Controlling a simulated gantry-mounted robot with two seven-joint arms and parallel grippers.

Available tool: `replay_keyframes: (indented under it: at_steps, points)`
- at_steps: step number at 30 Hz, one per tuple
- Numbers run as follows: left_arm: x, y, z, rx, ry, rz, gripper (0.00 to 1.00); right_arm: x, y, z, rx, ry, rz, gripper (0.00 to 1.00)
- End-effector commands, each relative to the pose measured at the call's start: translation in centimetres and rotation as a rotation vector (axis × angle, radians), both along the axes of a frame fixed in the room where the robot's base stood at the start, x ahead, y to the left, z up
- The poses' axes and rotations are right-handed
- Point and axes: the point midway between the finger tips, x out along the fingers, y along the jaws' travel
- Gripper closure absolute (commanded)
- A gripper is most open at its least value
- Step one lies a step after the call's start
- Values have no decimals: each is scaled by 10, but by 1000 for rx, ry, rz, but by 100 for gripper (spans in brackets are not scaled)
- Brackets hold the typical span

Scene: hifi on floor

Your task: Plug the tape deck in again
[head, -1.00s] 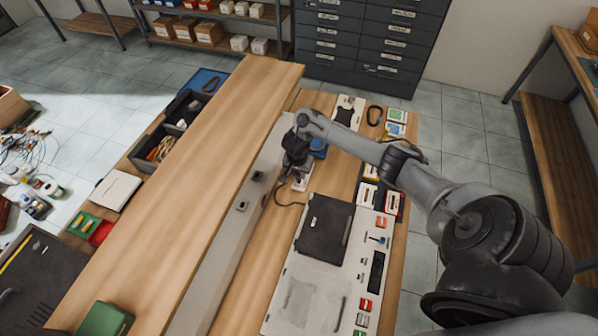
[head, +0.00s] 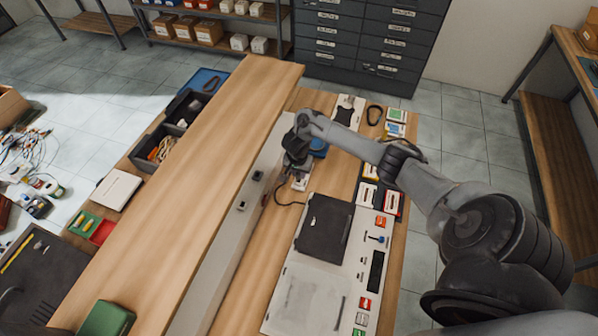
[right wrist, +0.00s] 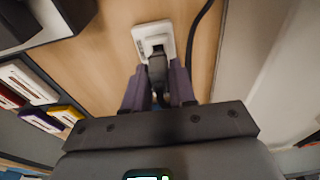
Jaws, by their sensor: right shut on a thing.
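The tape deck (head: 303,300) lies on the wooden bench, pale with a dark lid and a row of controls along its right side. My right gripper (head: 298,170) is low over the bench beyond the deck's far left corner. In the right wrist view its fingers (right wrist: 158,85) are shut on a black plug (right wrist: 157,70). The plug's front meets a white block (right wrist: 153,38), also in the head view (head: 300,183); how deep it sits cannot be told. A dark cable (head: 288,204) curves on the bench between there and the deck. My left gripper is not in view.
A raised wooden shelf (head: 190,190) runs along the left. Its pale upright panel (head: 228,245) carries small dark fittings (head: 258,175). Small coloured boxes (head: 391,200) stand right of the deck. Bare bench lies between the panel and the deck.

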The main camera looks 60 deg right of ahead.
Motion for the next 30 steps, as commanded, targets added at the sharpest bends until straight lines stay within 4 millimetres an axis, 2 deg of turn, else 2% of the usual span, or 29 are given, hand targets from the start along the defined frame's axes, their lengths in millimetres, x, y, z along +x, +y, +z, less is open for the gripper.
replay_keyframes:
  at_steps: [30]
  points:
    - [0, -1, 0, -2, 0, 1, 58, 0, 0, -11, 0, 0, 1, 100]
